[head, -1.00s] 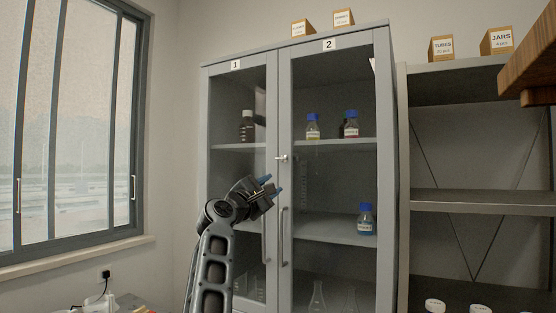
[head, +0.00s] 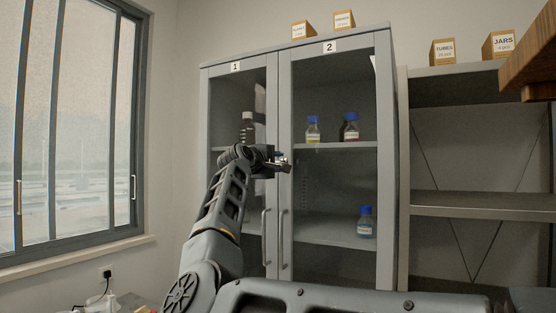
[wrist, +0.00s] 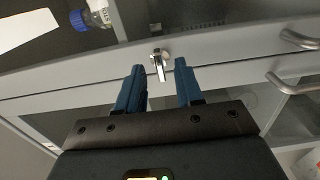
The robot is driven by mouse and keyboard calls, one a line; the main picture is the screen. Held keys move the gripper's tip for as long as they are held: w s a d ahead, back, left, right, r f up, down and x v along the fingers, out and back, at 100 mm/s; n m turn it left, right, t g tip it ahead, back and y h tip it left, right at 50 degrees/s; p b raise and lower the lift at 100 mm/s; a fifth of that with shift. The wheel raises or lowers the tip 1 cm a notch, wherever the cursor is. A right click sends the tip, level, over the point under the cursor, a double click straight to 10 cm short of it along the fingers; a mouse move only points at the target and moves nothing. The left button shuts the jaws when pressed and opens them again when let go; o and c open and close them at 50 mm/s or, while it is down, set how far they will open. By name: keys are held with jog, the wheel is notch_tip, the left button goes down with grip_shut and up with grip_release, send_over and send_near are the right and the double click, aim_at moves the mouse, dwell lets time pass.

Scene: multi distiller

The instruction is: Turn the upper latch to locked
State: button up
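The upper latch (wrist: 158,64) is a small shiny metal lever on the cabinet door frame. In the wrist view it lies just ahead of and between my fingertips, with its lever pointing toward my gripper. My gripper (wrist: 158,80) is open, its two blue fingers apart on either side of the lever's end. I cannot tell whether they touch it. In the head view my gripper (head: 284,161) is at the seam between doors 1 and 2, and it mostly covers the latch there.
The grey cabinet (head: 335,263) has two glass doors with vertical handles (head: 281,238) below the latch. Bottles, such as a blue-capped one (head: 313,129), stand behind the glass. An open shelf unit (head: 475,204) stands to the right, and a window (head: 75,120) to the left.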

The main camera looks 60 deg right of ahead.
jog(key=shift+d, duration=0.5)
grip_shut()
